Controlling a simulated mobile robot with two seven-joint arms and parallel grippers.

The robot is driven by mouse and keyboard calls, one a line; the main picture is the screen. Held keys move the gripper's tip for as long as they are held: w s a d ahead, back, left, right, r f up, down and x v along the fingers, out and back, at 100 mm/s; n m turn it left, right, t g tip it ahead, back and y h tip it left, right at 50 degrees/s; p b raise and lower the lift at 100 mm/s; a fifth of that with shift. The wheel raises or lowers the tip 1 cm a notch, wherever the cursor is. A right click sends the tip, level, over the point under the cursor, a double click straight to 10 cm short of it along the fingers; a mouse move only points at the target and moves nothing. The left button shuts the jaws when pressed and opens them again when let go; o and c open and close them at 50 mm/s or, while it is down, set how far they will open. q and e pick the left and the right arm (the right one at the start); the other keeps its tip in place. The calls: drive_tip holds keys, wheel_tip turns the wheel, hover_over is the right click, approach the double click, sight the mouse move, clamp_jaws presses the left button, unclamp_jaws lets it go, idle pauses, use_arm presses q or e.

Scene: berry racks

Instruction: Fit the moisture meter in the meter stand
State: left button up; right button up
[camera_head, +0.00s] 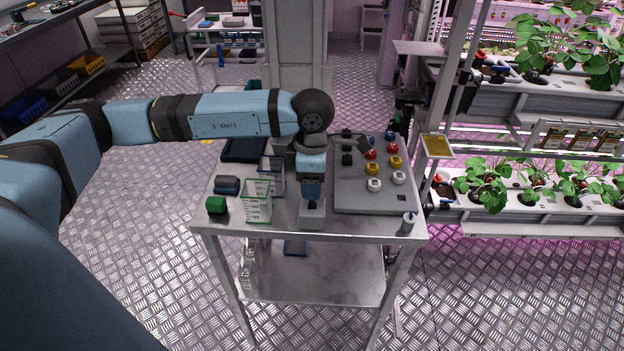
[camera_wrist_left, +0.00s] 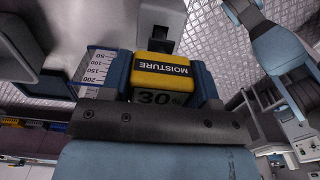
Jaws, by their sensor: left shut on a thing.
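The moisture meter (camera_wrist_left: 172,72) is a yellow block with a black MOISTURE label and a display reading 30 in the left wrist view. My left gripper (camera_head: 312,192) is shut on it, one blue finger on each side, pointing down over the cart top. In the head view the gripper hides the meter. A pale grey block (camera_head: 311,216), seemingly the meter stand, is directly below the gripper near the cart's front edge. It seems to show beyond the meter in the wrist view (camera_wrist_left: 158,22), with a dark opening. I cannot tell whether the meter touches it. My right gripper is not in view.
A clear measuring beaker (camera_head: 257,205) stands close left of the gripper, another (camera_head: 272,178) behind it. A grey panel (camera_head: 350,203) with coloured knobs lies right. A white cylinder (camera_head: 408,222) stands at the front right corner.

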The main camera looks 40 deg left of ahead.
use_arm(q)
drive_tip(key=shift+f, duration=0.15)
idle(0.4)
drive_tip(key=shift+f+b, duration=0.5)
drive_tip(key=shift+b, duration=0.1)
drive_tip(key=shift+f+b, duration=1)
drive_tip(key=shift+f, duration=0.15)
drive_tip(key=o, duration=1.3)
drive_tip(key=shift+o, duration=0.2)
drive_tip(key=shift+r, duration=0.1)
drive_tip(key=shift+r+p, duration=1.2)
drive_tip(key=shift+r, duration=1)
drive_tip(key=shift+r+p, duration=0.35)
drive_tip(key=shift+r, duration=0.45)
